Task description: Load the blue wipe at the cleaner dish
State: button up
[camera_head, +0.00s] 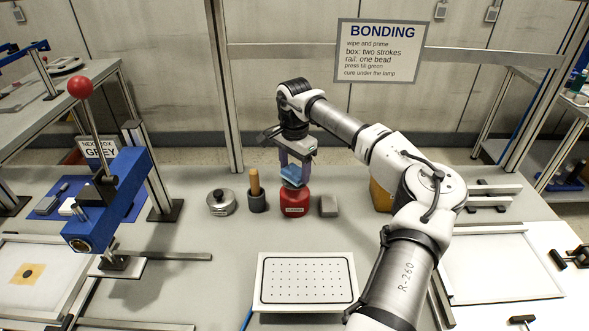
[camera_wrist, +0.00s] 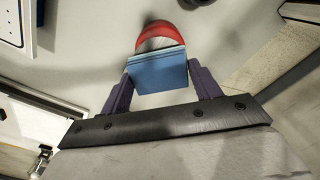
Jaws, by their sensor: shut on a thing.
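The blue wipe (camera_head: 291,177) is a small blue block held between the fingers of my gripper (camera_head: 294,170). In the wrist view the wipe (camera_wrist: 158,74) fills the gap between the two dark purple fingers of my gripper (camera_wrist: 159,82). The red cleaner dish (camera_head: 295,202), with a white label on its front, stands on the table right below the wipe. In the wrist view part of the red dish (camera_wrist: 160,34) shows beyond the wipe, and the wipe hides the rest. I cannot tell whether the wipe touches the dish's top.
A silver lidded pot (camera_head: 221,203) and a dark cup with a wooden handle (camera_head: 256,192) stand left of the dish. A white dotted plate (camera_head: 306,281) lies in front. A blue lever press (camera_head: 105,200) stands at left.

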aim_at(295, 171)
jog(key=shift+r, duration=2.4)
